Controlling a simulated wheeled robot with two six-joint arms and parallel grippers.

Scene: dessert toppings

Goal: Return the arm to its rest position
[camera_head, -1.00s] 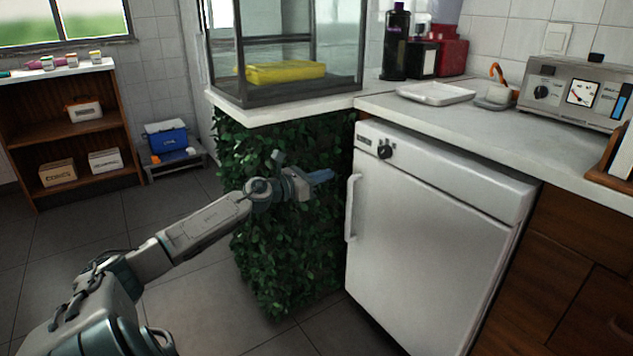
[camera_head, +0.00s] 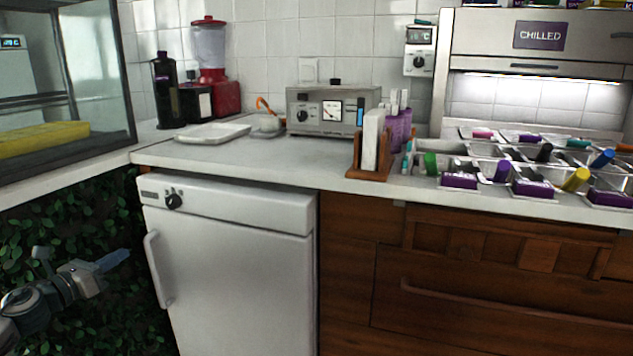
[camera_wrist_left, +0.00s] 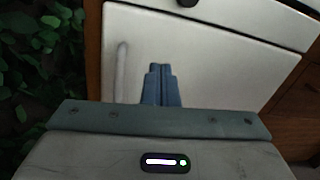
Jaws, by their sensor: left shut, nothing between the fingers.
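My left gripper (camera_head: 114,261) is at the lower left of the head view, in front of the dark green leafy panel and left of the white fridge (camera_head: 240,270). Its blue fingers are shut and empty, and point toward the fridge door's handle side, apart from it as far as I can tell. In the left wrist view the closed fingers (camera_wrist_left: 160,84) point at the white fridge door (camera_wrist_left: 220,70). My right gripper is in neither view.
The counter (camera_head: 240,155) above the fridge holds a white tray (camera_head: 213,133), a metal appliance (camera_head: 330,110) and a red blender (camera_head: 209,60). A glass case (camera_head: 100,60) stands at the left. Topping bins (camera_head: 458,181) fill the right. The fridge handle (camera_head: 157,270) sticks out near my gripper.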

